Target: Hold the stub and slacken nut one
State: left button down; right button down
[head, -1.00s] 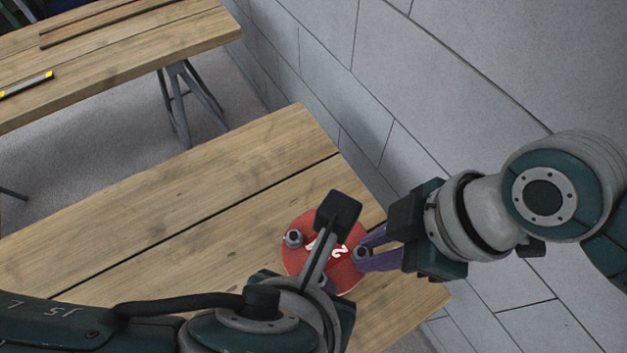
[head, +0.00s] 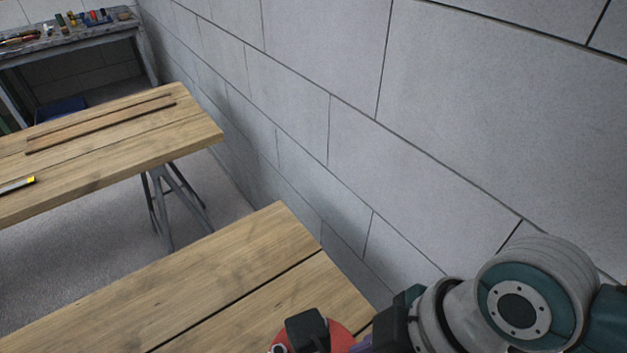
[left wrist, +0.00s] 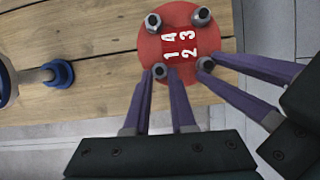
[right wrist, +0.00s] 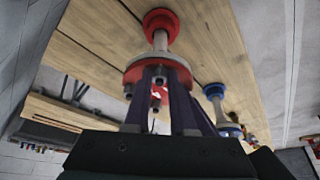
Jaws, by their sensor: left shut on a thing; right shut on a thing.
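The stub has a red round flange (left wrist: 178,42) with white numbers 1 to 4 and a nut near each. My left gripper (left wrist: 160,76) is shut on nut one (left wrist: 159,70), the nut beside the 1. My right gripper (left wrist: 209,68) comes in from the right of the left wrist view and is shut on the nut (left wrist: 205,63) beside the 2. In the right wrist view the stub's grey pipe (right wrist: 160,41) runs between this flange and another red flange (right wrist: 160,19) at the wooden bench. In the head view only the flange's upper part (head: 341,336) shows.
A blue-flanged stub (right wrist: 215,91) stands on the same wooden bench (head: 215,270); it shows at the left of the left wrist view (left wrist: 58,74). A grey block wall (head: 300,150) runs close behind the bench. Another wooden table (head: 120,140) stands farther off.

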pick_arm(q)
jog(key=shift+w+n, duration=0.1)
jog(key=shift+n, duration=0.4)
jog(key=c, duration=0.7)
grip_release()
jog(key=shift+c, duration=0.2)
jog(key=shift+d+r, duration=0.1)
jog(key=v, duration=0.7)
jog(key=shift+d, duration=0.1)
